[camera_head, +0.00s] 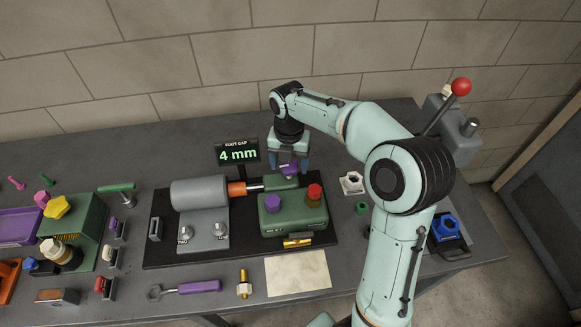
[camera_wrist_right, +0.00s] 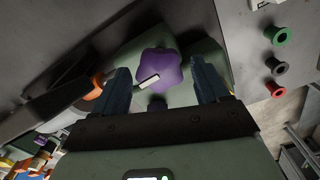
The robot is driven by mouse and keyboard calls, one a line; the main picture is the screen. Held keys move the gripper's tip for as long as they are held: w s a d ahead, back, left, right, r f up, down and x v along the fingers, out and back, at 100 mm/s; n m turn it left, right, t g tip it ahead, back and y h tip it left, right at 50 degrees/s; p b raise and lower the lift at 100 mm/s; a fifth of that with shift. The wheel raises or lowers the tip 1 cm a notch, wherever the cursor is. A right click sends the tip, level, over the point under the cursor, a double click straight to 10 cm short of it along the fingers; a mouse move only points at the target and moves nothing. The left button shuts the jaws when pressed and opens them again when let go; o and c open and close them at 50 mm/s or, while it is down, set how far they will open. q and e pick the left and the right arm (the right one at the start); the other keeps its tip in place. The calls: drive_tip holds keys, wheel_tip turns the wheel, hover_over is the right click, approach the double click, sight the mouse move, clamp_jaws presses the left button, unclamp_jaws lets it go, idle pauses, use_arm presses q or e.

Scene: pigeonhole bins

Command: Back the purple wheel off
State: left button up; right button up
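The purple lobed wheel (camera_head: 289,169) sits on a green block (camera_head: 281,183) beside the shaft of the grey motor-like cylinder (camera_head: 199,192). My right gripper (camera_head: 288,165) points down over the wheel. In the right wrist view, the open fingers (camera_wrist_right: 163,82) stand on either side of the wheel (camera_wrist_right: 160,68), with gaps showing on both sides. A pale mark lies on the wheel's lower edge. A display (camera_head: 238,153) behind reads "FOOT GAP 4 mm". My left gripper is not in view.
A green box (camera_head: 293,222) with a purple knob (camera_head: 272,203) and a red knob (camera_head: 314,192) stands just in front of the wheel. A white block with a hole (camera_head: 352,183) lies to the right. A purple-handled wrench (camera_head: 190,287) lies at the front.

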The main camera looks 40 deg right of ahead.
sight(289, 165)
wheel_tip(289, 165, up, 4)
drive_tip(key=shift+w+r+p, duration=0.1)
drive_tip(key=shift+w+p, duration=0.05)
drive_tip(key=shift+p, duration=0.95)
drive_tip(key=shift+r, duration=0.85)
drive_tip(key=shift+s+r, duration=0.1)
drive_tip(key=shift+s, duration=0.15)
drive_tip(key=shift+w+r, duration=0.2)
drive_tip(key=shift+r, duration=0.25)
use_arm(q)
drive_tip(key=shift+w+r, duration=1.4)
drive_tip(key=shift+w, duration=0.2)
use_arm(e)
wheel_tip(289, 165, up, 12)
drive_tip(key=shift+s+r, duration=0.25)
